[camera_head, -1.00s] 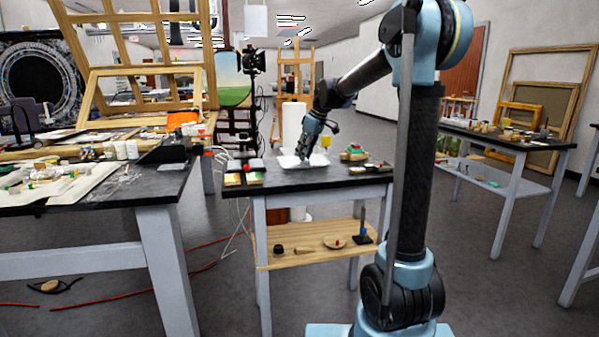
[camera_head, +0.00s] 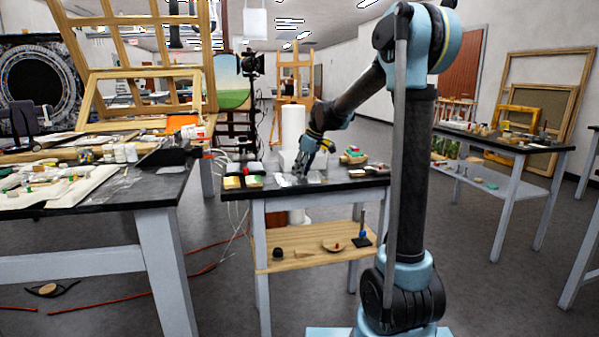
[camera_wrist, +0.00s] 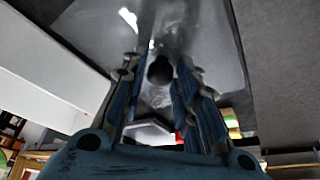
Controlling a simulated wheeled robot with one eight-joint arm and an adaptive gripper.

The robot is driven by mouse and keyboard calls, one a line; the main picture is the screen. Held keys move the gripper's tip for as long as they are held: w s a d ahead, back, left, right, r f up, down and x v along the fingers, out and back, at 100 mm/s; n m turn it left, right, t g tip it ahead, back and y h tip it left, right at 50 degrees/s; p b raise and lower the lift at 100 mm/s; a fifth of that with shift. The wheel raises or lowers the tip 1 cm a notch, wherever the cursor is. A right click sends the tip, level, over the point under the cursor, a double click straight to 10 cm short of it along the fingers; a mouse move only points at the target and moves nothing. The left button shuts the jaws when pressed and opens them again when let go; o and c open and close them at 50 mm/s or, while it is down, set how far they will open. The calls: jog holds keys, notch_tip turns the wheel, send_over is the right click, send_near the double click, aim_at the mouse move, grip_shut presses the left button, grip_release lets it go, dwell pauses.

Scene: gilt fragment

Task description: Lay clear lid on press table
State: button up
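The clear lid (camera_wrist: 205,40) is a see-through sheet with a dark round knob (camera_wrist: 160,70) in the wrist view. In the head view the lid (camera_head: 283,181) is a faint glassy patch low over the front of the press table (camera_head: 345,184). My gripper (camera_wrist: 159,66) points down, its fingertips closed in around the knob. It also shows in the head view (camera_head: 300,174). The lid looks nearly flat against the dark tabletop; I cannot tell whether it touches it all round. My gripper hides part of the lid.
The front edge is close to the lid. A wooden lower shelf (camera_head: 310,245) holds small tools.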

jog(key=shift+o, duration=0.2)
jog(key=shift+r, duration=0.15)
jog(key=v, duration=1.2)
jog(key=s+d+f+m+h, duration=0.1)
jog(key=s+d+f+m, duration=0.2)
jog(key=s, duration=0.4)
jog(key=s+d+f+m, duration=0.1)
jog(key=s+d+f, duration=0.2)
jog(key=s+d, duration=0.3)
jog(key=s+d+f+m+h, duration=0.15)
jog(key=s+d+f, duration=0.25)
jog(key=s, duration=0.4)
jog(key=s+d+f+m, duration=0.3)
jog(key=s+f, duration=0.5)
jog(key=s+d+f+m+h, duration=0.1)
jog(key=s+d+f+m, duration=0.2)
jog(key=s+f, duration=0.4)
jog(key=shift+s+f, duration=0.35)
jog(key=shift+s, duration=0.75)
jog(key=shift+m, duration=0.25)
